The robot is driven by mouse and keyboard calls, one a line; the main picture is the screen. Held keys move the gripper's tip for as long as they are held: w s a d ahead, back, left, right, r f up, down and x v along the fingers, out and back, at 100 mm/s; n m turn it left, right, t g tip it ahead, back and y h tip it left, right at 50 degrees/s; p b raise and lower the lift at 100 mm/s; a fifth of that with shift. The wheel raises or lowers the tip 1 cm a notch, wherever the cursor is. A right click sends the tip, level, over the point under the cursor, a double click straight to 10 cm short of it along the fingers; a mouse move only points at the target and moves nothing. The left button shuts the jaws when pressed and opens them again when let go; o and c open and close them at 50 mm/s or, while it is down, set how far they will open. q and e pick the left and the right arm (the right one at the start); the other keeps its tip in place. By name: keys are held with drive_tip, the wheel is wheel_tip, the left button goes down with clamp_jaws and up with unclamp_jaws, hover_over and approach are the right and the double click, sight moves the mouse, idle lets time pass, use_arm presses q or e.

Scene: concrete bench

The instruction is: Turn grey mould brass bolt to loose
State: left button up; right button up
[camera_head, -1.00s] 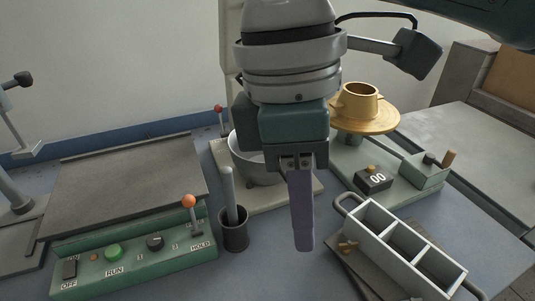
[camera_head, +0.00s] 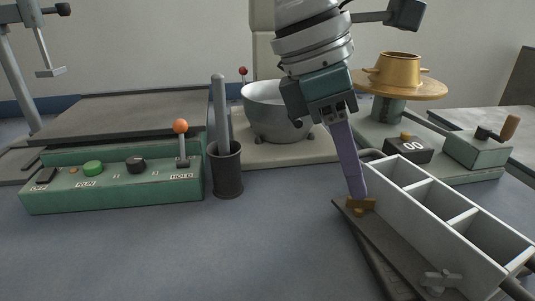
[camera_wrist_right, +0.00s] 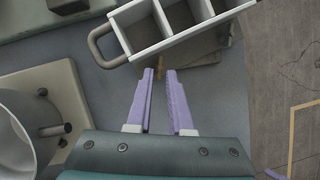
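The grey mould (camera_head: 470,250) is an open-topped box with three compartments in a row and a handle at its end, at the lower right. A brass wing bolt (camera_head: 361,206) sits at its far left side, on a dark plate. A second, grey wing bolt (camera_head: 440,280) is nearer me. My right gripper (camera_head: 357,196) points down with its purple fingertips at the brass bolt, partly covering it. In the right wrist view my right gripper (camera_wrist_right: 160,74) shows a narrow gap between its fingers, with some brass (camera_wrist_right: 160,66) between the tips. My left gripper is out of view.
A green control box (camera_head: 115,182) with an orange-knobbed lever stands left. A dark cup (camera_head: 226,172) holding a grey rod, a metal bowl (camera_head: 275,112) and a brass pot (camera_head: 398,72) on a round stand are behind. The front middle bench is clear.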

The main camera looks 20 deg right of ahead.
sight(360, 206)
drive_tip(key=shift+x, duration=1.2)
drive_tip(key=shift+c, duration=0.2)
clamp_jaws()
